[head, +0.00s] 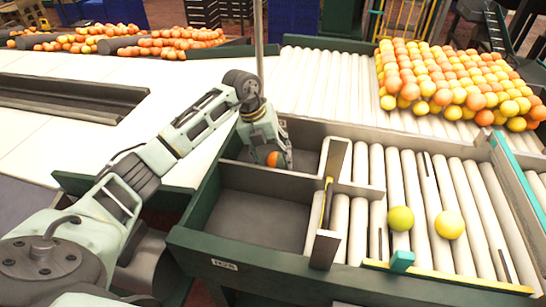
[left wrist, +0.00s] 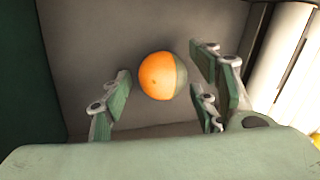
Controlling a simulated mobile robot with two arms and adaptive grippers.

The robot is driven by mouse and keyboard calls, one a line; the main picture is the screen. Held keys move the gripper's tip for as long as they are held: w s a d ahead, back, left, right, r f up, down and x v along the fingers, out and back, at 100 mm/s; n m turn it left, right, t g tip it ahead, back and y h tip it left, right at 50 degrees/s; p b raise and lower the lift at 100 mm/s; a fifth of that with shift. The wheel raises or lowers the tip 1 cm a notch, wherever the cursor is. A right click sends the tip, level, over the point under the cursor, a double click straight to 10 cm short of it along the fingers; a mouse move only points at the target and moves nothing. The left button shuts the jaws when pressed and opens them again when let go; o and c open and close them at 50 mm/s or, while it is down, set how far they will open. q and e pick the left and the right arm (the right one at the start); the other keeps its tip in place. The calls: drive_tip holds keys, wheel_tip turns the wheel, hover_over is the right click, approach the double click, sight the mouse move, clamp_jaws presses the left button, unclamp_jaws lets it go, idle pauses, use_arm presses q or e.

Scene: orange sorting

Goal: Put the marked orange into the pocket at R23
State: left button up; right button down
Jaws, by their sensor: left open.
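The marked orange (head: 273,158) is in the back compartment of the green-walled box, low between my left gripper's fingers. In the left wrist view the orange (left wrist: 162,76) is mostly orange with a grey-green patch on its right side. My left gripper (left wrist: 160,95) is open around it, with a gap on the left and the right fingers close to it. In the head view my left gripper (head: 268,150) reaches down into that compartment and partly hides the orange. The front compartment (head: 262,222) is empty. A small label (head: 225,265) on its front wall is too small to read surely. My right gripper is not in view.
A grey divider (head: 290,183) separates the two compartments. A wooden gate with a yellow edge (head: 327,190) stands on their right. Two yellow-green fruits (head: 400,218) (head: 449,224) lie on rollers. Many oranges and lemons (head: 450,85) are piled at the back right.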

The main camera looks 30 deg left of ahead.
use_arm(q)
drive_tip(key=shift+r, duration=0.15)
drive_tip(key=shift+a+r, duration=0.15)
drive_tip(key=shift+r, duration=0.15)
drive_tip(key=b+v, duration=0.3)
drive_tip(key=v, duration=0.8)
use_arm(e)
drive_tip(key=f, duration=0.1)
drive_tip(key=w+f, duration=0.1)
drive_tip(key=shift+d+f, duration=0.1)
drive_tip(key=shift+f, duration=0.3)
use_arm(q)
drive_tip(key=shift+r, duration=0.1)
